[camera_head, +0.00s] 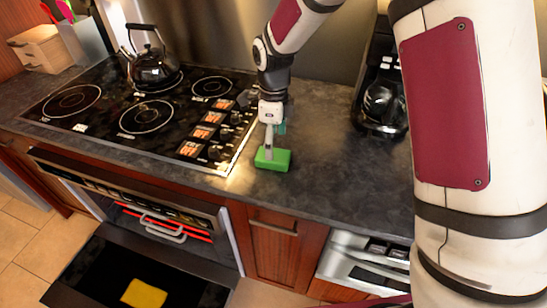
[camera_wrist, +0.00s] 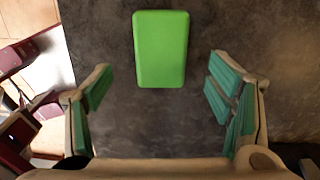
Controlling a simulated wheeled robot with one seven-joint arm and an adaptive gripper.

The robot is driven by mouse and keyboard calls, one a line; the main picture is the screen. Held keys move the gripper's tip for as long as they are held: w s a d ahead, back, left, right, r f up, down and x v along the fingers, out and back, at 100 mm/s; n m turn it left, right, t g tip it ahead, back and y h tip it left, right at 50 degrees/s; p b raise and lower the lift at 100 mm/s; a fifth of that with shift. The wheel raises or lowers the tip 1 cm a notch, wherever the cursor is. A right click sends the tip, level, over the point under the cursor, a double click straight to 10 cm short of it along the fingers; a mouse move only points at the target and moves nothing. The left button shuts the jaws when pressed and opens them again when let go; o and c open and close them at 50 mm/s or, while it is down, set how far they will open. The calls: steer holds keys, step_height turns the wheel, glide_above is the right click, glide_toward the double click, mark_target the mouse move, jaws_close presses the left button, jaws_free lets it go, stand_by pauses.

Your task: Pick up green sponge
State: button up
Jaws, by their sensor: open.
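The green sponge (camera_head: 273,160) lies on the dark stone countertop, just right of the cooktop and near the counter's front edge. In the wrist view the sponge (camera_wrist: 161,48) is a plain green block at upper centre, its long side running up and down the picture. My gripper (camera_head: 271,145) points down at the sponge in the head view. In the wrist view my gripper (camera_wrist: 164,88) is open and empty, with its teal-padded fingers spread wider than the sponge. The sponge shows ahead of and between the fingers. I cannot tell the exact height gap.
The black cooktop (camera_head: 140,105) with a kettle (camera_head: 154,68) is to the left. A coffee maker (camera_head: 381,100) stands to the right. Below the counter an oven door (camera_head: 140,262) is open, with a yellow thing (camera_head: 144,294) on it. Bare countertop (camera_head: 335,150) lies right of the sponge.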

steer(key=shift+w+f+p, duration=0.1)
steer(key=shift+f+p, duration=0.45)
steer(key=shift+f, duration=2.55)
steer(key=c, duration=1)
steer(key=shift+r, duration=0.15)
steer(key=shift+r, duration=0.55)
step_height(320, 180, up, 2)
steer(key=shift+w+r+b, duration=0.1)
steer(key=shift+b, duration=0.35)
steer(key=s+d, duration=0.1)
steer(key=s, duration=0.4)
steer(key=s+d+r, duration=0.1)
steer(key=s, duration=0.4)
steer(key=s+d, duration=0.1)
steer(key=s, duration=0.5)
steer(key=shift+r, duration=0.25)
steer(key=shift+c, duration=0.6)
